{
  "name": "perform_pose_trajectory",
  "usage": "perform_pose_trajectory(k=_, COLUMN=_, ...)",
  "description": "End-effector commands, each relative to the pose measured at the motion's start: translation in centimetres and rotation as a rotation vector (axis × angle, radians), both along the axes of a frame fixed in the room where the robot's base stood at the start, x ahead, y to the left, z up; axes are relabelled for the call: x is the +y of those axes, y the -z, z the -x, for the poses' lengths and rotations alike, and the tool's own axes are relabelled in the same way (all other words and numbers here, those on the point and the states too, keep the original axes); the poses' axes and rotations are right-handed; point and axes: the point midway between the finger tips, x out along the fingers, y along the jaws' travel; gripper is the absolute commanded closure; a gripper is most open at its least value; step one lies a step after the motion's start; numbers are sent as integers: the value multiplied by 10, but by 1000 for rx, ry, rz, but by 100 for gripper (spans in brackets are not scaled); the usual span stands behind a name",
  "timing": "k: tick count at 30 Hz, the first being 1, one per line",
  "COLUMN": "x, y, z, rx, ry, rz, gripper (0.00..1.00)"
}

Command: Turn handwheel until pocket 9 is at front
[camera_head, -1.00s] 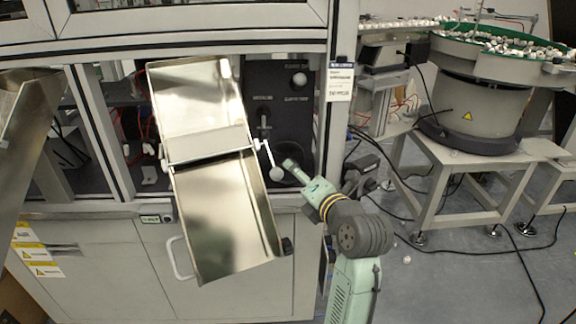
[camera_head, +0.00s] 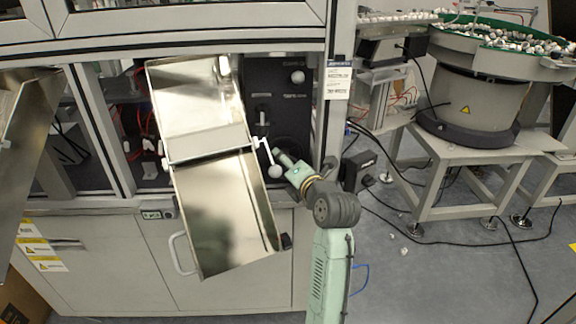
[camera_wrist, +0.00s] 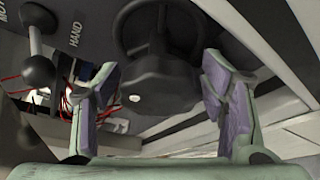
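The dark handwheel (camera_wrist: 150,45) shows in the wrist view, its rim and hub at the top centre, just beyond my fingertips. In the head view only part of the dark wheel shows on the black panel (camera_head: 288,100), behind my gripper (camera_head: 279,156). I cannot tell whether a fingertip touches the wheel. The pockets and their numbers are not visible.
A lever with a ball end (camera_wrist: 38,72) stands left of the wheel near the lettering "HAND". An open metal chute (camera_head: 225,210) and its white-knobbed crank handle (camera_head: 274,171) are close left of my gripper. A frame post (camera_head: 338,130) stands right. A bowl feeder (camera_head: 470,95) is farther right.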

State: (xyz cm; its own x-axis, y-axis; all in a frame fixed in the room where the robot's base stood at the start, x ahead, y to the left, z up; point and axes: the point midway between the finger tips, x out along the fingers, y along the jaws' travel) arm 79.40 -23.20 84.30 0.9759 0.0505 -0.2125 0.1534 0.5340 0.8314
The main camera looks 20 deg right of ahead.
Motion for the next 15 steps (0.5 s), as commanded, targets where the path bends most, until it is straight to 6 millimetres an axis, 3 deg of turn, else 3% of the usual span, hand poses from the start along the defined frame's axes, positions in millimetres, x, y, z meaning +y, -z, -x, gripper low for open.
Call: perform_pose_trajectory(k=15, x=0, y=0, z=0, rx=0, ry=0, rz=0, gripper=72)
